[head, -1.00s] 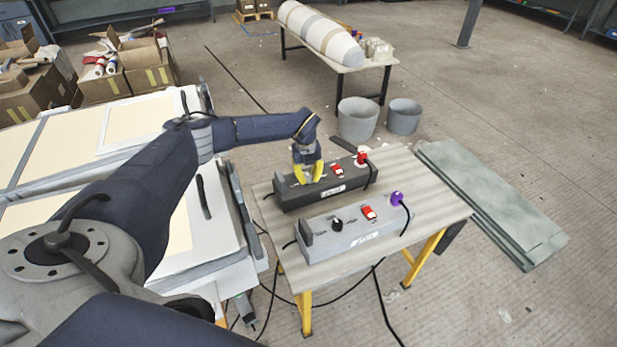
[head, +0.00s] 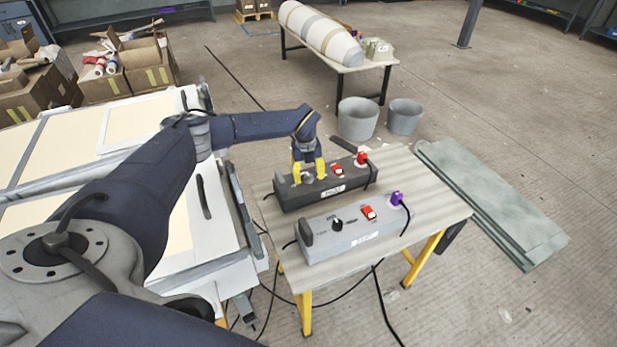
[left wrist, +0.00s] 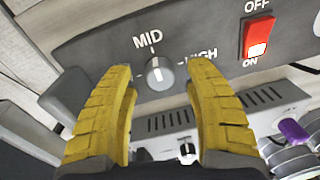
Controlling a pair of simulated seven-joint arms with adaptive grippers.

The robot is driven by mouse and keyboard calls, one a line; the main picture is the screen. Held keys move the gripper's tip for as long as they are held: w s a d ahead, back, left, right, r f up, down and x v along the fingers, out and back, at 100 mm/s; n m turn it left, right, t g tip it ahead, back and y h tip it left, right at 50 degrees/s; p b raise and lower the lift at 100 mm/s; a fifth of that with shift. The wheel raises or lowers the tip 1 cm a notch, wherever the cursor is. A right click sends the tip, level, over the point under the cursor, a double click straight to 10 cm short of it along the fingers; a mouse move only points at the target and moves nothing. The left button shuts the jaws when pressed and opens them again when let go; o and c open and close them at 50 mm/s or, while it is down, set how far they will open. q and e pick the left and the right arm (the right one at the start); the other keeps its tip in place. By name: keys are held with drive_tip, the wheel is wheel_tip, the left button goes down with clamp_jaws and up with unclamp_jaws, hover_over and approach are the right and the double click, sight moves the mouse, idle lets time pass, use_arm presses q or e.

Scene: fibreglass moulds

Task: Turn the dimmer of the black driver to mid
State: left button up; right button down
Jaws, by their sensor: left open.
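The black driver (head: 335,189) lies at the back of the small table. Its grey dimmer knob shows in the left wrist view (left wrist: 158,74), with MID printed at its upper left and HIGH to its right. A white mark on the knob points up, roughly toward MID; the exact setting is hard to tell. My left gripper (head: 308,181) is over the left part of the black driver. Its yellow fingers are open, on either side of the knob in the wrist view, with gaps; I see no contact. My right gripper is out of view.
A grey driver (head: 350,238) with a black knob (head: 337,225) lies in front, parallel to the black one. A red switch (left wrist: 257,36) sits right of the dimmer. Cables hang off the table (head: 440,205). A white mould bench (head: 180,235) stands close on the left.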

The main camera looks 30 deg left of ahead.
sight(307, 176)
use_arm(q)
wheel_tip(307, 176, up, 11)
drive_tip(key=shift+s+a, duration=0.25)
idle(0.6)
